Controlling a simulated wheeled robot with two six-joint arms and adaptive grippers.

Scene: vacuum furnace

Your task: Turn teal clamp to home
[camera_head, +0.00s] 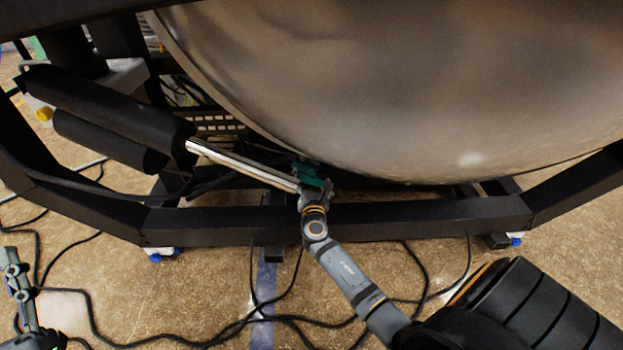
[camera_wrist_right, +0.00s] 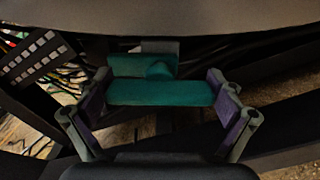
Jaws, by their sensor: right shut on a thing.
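The teal clamp (camera_head: 305,172) is at the lower edge of the big grey furnace door (camera_head: 400,80), at the end of a shiny metal rod. My right gripper (camera_head: 316,187) reaches up to it from below. In the right wrist view, the clamp (camera_wrist_right: 160,93) lies crosswise between the two fingers of the right gripper (camera_wrist_right: 160,105), which is shut on it across its length. Part of the clamp is hidden by my gripper in the head view. My left gripper (camera_head: 18,285) is at the lower left, far from the clamp; its finger opening is unclear.
A black cylinder (camera_head: 105,105) with the metal rod (camera_head: 240,164) runs from the upper left to the clamp. A dark frame beam (camera_head: 420,213) crosses below the door. Black cables (camera_head: 180,338) lie on the brown floor. The floor in front is otherwise open.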

